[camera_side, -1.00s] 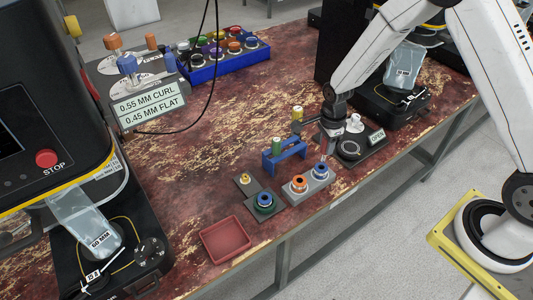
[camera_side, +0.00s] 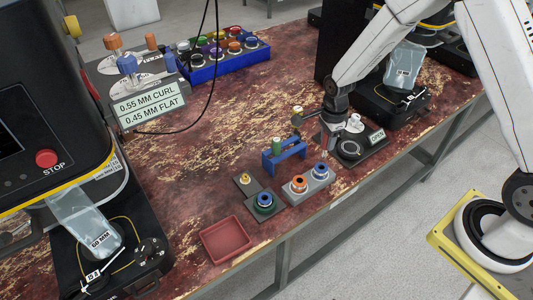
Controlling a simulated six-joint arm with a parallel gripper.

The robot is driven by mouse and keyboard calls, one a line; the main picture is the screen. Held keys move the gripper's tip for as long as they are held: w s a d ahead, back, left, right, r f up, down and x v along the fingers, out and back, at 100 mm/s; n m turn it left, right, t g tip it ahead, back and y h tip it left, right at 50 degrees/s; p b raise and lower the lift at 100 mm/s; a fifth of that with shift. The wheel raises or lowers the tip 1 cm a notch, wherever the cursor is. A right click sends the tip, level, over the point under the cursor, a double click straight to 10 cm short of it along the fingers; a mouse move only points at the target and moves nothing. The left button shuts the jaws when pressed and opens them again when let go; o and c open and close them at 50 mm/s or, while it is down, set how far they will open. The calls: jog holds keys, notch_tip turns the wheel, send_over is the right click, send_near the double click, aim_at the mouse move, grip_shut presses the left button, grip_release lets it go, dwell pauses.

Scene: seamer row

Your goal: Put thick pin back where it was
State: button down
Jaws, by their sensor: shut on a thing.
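A green-topped pin (camera_side: 276,145) stands at the left of the rack.
A grey block with orange (camera_side: 299,184) and blue ringed parts stands in front of the rack. A black fixture with an OPEN sign (camera_side: 377,137) stands right of the gripper.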

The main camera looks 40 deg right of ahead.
jog(key=shift+s+a+r, duration=0.55)
jog(key=shift+s+r, duration=0.25)
jog(key=shift+r, duration=1.8)
jog(key=w+f, duration=0.9)
jog(key=w, duration=0.4)
jog(key=shift+w+d+f, duration=0.15)
jog(key=shift+w, duration=0.15)
jog(key=shift+w+f, duration=0.15)
jog(key=shift+f, duration=0.8)
jog(key=shift+w+f, duration=0.1)
jog(key=shift+f, duration=0.8)
jog(key=shift+f, duration=0.45)
